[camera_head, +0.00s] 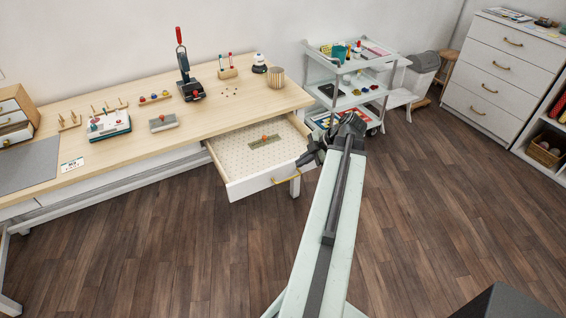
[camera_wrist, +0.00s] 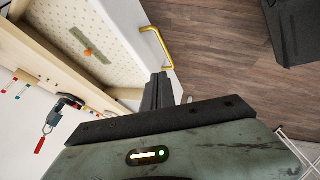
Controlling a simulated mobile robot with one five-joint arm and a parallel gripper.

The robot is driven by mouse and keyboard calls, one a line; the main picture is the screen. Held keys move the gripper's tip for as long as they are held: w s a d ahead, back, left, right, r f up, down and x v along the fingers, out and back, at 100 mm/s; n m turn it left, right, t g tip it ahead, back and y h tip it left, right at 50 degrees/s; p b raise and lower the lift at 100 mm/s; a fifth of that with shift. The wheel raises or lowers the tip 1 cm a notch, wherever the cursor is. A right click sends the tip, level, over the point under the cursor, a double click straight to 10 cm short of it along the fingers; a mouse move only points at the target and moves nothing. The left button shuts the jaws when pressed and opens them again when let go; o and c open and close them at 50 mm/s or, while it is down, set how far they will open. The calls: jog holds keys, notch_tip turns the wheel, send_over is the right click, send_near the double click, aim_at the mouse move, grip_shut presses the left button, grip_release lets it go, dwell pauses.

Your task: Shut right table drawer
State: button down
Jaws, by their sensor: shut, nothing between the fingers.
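The right table drawer (camera_head: 235,182) is pulled open from under the right end of the wooden table (camera_head: 213,117). Its white front has a brass handle (camera_head: 287,177); the handle also shows yellow in the wrist view (camera_wrist: 160,48). Inside the drawer, on a dotted liner, lies a small flat piece with an orange-red item (camera_head: 265,138). My gripper (camera_head: 303,159) is shut and empty, at the right end of the drawer front. In the wrist view my gripper (camera_wrist: 160,76) has its fingertips close to the drawer front, beside the handle; I cannot tell whether they touch it.
Sewing tools, spools and a black press (camera_head: 188,82) stand on the table. A white trolley (camera_head: 344,72) stands behind my arm, and a white chest of drawers (camera_head: 497,75) is at the back right. The wooden floor (camera_head: 430,220) in front and to the right is clear.

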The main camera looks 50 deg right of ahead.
jog(key=b, duration=0.7)
send_near(279, 178)
jog(key=x, duration=0.3)
jog(key=shift+f, duration=0.2)
jog(key=shift+w+a+f+b, duration=0.2)
jog(key=shift+w+f+b, duration=0.2)
jog(key=shift+b, duration=0.2)
jog(key=shift+r, duration=0.1)
